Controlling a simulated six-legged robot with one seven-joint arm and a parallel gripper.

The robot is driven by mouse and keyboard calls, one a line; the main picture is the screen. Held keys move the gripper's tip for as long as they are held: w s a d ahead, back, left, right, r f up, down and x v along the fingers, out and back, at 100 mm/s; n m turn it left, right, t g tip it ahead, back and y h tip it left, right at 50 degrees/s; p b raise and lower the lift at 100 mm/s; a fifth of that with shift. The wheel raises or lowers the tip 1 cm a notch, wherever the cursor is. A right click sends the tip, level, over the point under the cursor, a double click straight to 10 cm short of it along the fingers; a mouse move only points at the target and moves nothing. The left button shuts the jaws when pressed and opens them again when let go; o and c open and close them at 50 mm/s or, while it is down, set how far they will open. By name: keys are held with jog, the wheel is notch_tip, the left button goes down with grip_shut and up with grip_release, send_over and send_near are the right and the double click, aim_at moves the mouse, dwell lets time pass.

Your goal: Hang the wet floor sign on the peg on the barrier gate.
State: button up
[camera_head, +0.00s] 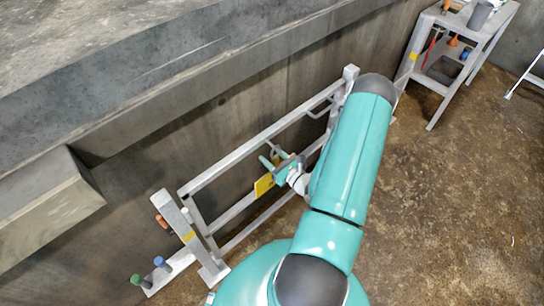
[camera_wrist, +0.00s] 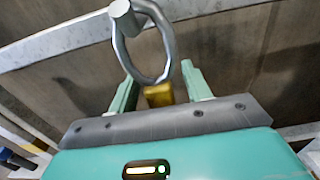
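The yellow wet floor sign (camera_head: 263,186) is beside the barrier gate (camera_head: 240,153), just below my gripper. In the wrist view, its grey metal ring (camera_wrist: 167,60) stands beyond my fingers, with a small yellow part (camera_wrist: 158,95) under it. The round-ended peg (camera_wrist: 122,9) overlaps the ring's upper left. The ring seems to be around the peg, but I cannot tell how far on it sits. My gripper (camera_head: 274,160) is open. In the wrist view its fingers (camera_wrist: 160,90) stand apart on either side of the yellow part, with gaps showing.
A concrete wall and ledge (camera_head: 200,75) run behind the gate. A grey stand with coloured pegs (camera_head: 172,217) is at the gate's left end. A grey shelf cart (camera_head: 430,82) with tools stands at the upper right. The brown floor to the right is mostly clear.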

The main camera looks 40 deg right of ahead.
jog(key=shift+s, duration=0.1)
jog(key=s, duration=1.3)
jog(key=shift+s+d, duration=0.15)
jog(key=shift+s, duration=0.15)
jog(key=shift+w+r, duration=0.1)
